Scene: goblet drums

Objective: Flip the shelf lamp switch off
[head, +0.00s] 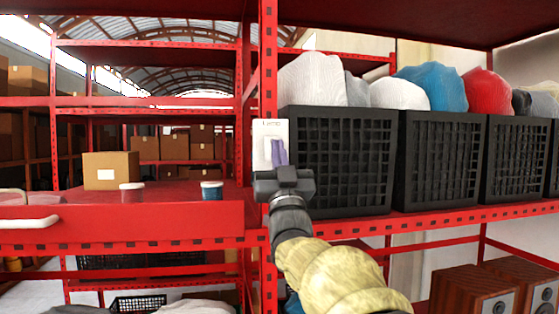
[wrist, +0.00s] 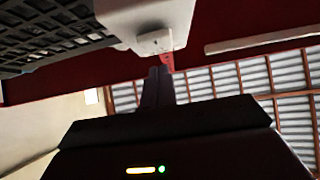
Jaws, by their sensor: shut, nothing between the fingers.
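The lamp switch is a white plate with a small dark label at its top (head: 262,133), fixed at the red shelf post beside the black crates. It also shows in the wrist view as a pale boxy shape (wrist: 150,18) at the top middle, just beyond the fingertips. My gripper (head: 278,143) is shut and empty, its purple fingers in front of the plate's right part. In the wrist view my gripper (wrist: 160,72) points up at the underside of the switch. The fingers hide part of the plate in the head view. I cannot tell whether they touch it or which way the switch is set.
A black crate (head: 342,165) of cloth-like bundles stands close right of the switch, with more crates beyond. A red shelf beam (head: 120,228) runs left, with a cardboard box (head: 111,170), a blue-sided tub (head: 211,191) and a pale-lidded tub (head: 131,191) behind it. Wooden speakers (head: 470,292) stand lower right.

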